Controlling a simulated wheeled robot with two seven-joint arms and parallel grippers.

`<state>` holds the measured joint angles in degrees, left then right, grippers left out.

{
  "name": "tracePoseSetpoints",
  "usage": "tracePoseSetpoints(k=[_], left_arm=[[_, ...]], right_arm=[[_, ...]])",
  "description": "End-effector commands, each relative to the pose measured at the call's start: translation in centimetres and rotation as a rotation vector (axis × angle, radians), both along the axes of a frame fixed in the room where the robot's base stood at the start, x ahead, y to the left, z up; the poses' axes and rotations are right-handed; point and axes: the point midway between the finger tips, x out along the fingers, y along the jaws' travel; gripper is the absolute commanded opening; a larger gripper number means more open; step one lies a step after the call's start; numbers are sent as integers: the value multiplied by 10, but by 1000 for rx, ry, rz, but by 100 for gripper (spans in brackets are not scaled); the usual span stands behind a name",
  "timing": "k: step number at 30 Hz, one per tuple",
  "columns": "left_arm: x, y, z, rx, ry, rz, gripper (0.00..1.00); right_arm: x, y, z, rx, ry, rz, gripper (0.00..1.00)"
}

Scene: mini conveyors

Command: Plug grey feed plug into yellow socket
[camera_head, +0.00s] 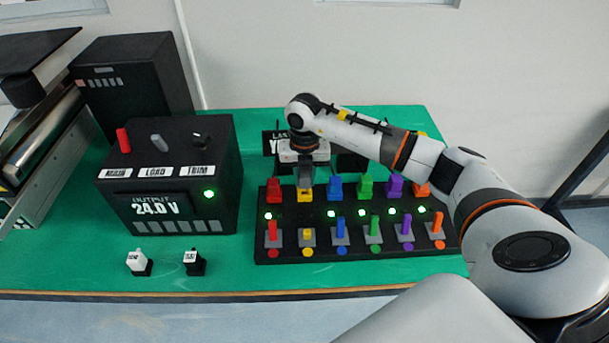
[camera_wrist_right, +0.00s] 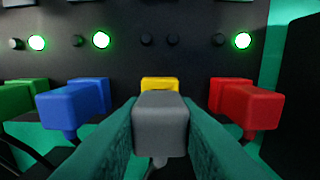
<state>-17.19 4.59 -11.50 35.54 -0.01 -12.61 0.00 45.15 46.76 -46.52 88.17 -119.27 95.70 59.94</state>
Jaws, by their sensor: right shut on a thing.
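My right gripper (camera_head: 305,172) is over the panel's back row, above the yellow socket (camera_head: 305,194). It is shut on the grey feed plug (camera_wrist_right: 160,124), whose sides lie between the two green fingers in the right wrist view. The yellow socket (camera_wrist_right: 160,84) shows just behind the grey plug there, mostly hidden by it. I cannot tell whether the plug touches the socket. The lamp spot by the yellow one is dark, while the others are lit green. My left gripper is not in view.
Red (camera_head: 274,190) and blue (camera_head: 335,188) blocks flank the yellow socket closely on the black panel (camera_head: 350,252). A 24.0 V power box (camera_head: 170,180) stands to the left.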

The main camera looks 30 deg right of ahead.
Motion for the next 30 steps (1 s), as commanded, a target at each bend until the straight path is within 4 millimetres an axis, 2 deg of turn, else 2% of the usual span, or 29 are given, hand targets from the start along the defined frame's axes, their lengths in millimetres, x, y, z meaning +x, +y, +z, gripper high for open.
tracePoseSetpoints(k=[26,27,30], left_arm=[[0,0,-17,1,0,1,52],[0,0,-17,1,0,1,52],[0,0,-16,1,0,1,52]], right_arm=[[0,0,-23,0,0,0,4],[0,0,-23,0,0,0,28],[0,0,-22,0,0,0,45]])
